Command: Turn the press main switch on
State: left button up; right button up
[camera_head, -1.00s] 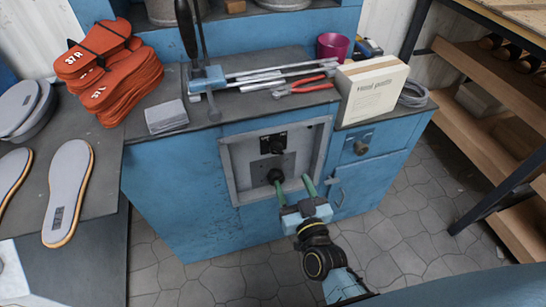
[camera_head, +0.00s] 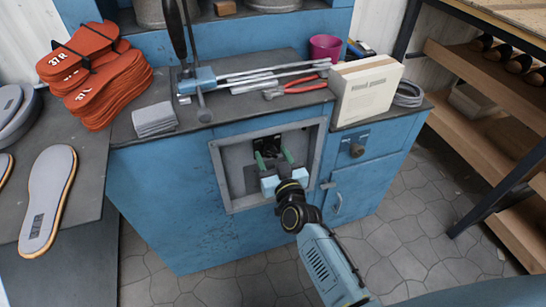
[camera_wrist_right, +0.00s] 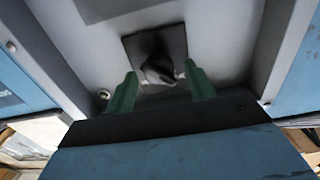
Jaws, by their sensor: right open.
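A recessed grey panel (camera_head: 218,165) is set in the front of the blue press cabinet. A dark rotary switch (camera_head: 267,143) on a dark plate is in its upper part. It also shows in the right wrist view as a dark knob (camera_wrist_right: 160,68). My right gripper (camera_head: 273,160) is in front of this switch. Its green fingertips (camera_wrist_right: 163,84) are apart, one on each side of the knob's lower end. I cannot tell whether they touch it. The gripper and arm hide the panel's lower part. My left gripper is not in view.
Another knob (camera_head: 356,151) is on the cabinet front at right. A cardboard box (camera_head: 366,92), red-handled pliers (camera_head: 300,87) and a grey block (camera_head: 154,121) lie on the cabinet top. Orange soles (camera_head: 110,90) are stacked at left. Shelves (camera_head: 490,130) stand at right.

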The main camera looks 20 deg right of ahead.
jog(key=c, duration=0.9)
